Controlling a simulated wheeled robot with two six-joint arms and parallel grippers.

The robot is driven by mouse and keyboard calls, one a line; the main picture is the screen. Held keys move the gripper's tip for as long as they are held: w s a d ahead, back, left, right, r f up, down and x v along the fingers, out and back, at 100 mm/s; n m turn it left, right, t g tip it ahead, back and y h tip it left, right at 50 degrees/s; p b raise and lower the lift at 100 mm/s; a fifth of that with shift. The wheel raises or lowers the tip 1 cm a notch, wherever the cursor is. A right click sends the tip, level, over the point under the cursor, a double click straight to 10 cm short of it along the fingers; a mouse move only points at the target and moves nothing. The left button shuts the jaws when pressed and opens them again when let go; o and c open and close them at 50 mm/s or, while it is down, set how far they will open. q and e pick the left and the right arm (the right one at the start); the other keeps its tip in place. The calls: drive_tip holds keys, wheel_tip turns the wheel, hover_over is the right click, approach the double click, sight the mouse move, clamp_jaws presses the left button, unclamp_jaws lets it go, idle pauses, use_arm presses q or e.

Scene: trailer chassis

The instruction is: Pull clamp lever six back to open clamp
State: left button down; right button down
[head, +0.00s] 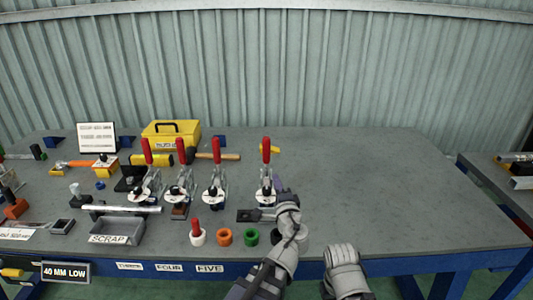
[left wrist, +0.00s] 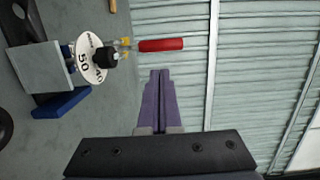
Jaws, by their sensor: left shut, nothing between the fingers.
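Several toggle clamps with red levers stand on the bench. The rightmost clamp (head: 266,185) stands apart from the other clamps, with its red lever (head: 266,150) upright. No number six label can be read; my left arm covers part of the bench edge there. My left gripper (head: 279,187) is just right of this clamp's base, below the lever's red grip. In the left wrist view the purple fingers (left wrist: 160,72) are shut and empty, with the red lever (left wrist: 161,45) just beyond their tips. The clamp's round white plate (left wrist: 92,58) reads 50. My right gripper's fingers do not show.
Three more red-lever clamps (head: 180,180) stand to the left. A scrap tray (head: 118,230), coloured rings (head: 224,237), a hammer (head: 215,156) and a yellow toolbox (head: 171,134) are also on the bench. The bench's right side (head: 400,190) is clear.

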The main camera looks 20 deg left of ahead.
sight(269, 145)
use_arm(q)
drive_tip(key=x, duration=1.4)
drive_tip(key=shift+w, duration=0.15)
drive_tip(key=shift+r, duration=0.15)
drive_tip(key=shift+w+r+p, duration=0.1)
drive_tip(key=shift+w+p, duration=0.05)
drive_tip(key=shift+p, duration=0.25)
drive_tip(key=w+g+p, duration=0.1)
drive_tip(key=p, duration=0.1)
drive_tip(key=w+a+r+g+h+p, duration=0.1)
drive_tip(key=w+p, duration=0.1)
drive_tip(key=p, duration=0.1)
drive_tip(key=w+g+p, duration=0.1)
drive_tip(key=p, duration=0.2)
drive_tip(key=shift+w+a+r+m+g, duration=0.25)
drive_tip(key=shift+w+r+m+g, duration=0.05)
drive_tip(key=shift+w+g, duration=0.1)
drive_tip(key=w+a+f+g+h+p, duration=0.2)
drive_tip(key=w+f+g+p, duration=0.2)
drive_tip(key=w, duration=0.3)
drive_tip(key=shift+m+g+h+p, duration=0.3)
drive_tip(key=shift+m+g+p, duration=0.1)
drive_tip(key=shift+g+p, duration=0.4)
drive_tip(key=shift+w, duration=0.1)
